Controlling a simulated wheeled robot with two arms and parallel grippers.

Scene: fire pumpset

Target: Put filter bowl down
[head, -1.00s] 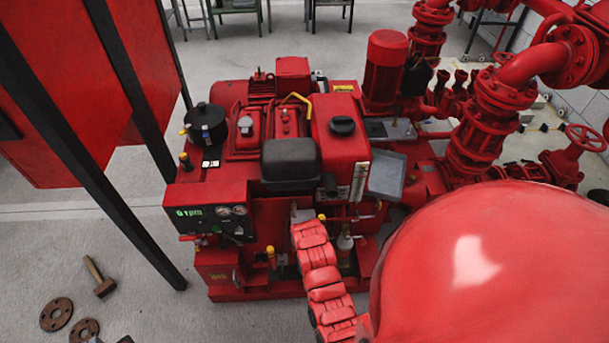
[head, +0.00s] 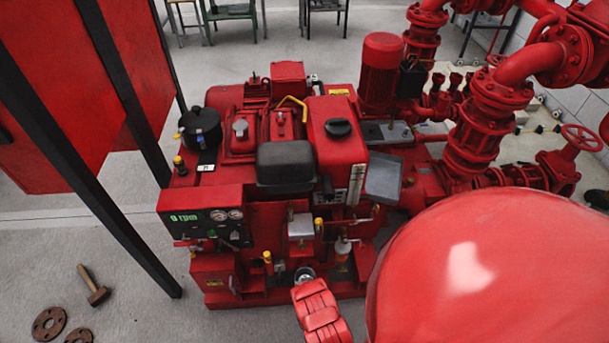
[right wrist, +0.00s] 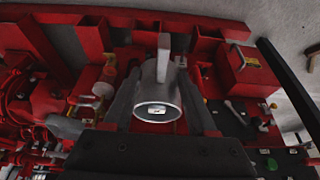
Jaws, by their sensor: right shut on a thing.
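The filter bowl (right wrist: 158,102) is a grey metal cup with a round, light-coloured inside. In the right wrist view it sits between the two dark fingers of my right gripper (right wrist: 163,108), which is shut on it. In the head view the bowl (head: 305,274) shows small and grey at the end of my red right arm, low in front of the engine. The right fingers are hard to make out there. My left gripper is not in view.
The red engine set (head: 285,150) with its gauge panel (head: 207,222) stands just beyond the bowl. A grey block (head: 301,226) is on its front. A large red tank (head: 490,265) fills the lower right. A hammer (head: 93,285) and rusty flanges (head: 48,323) lie on the floor at left.

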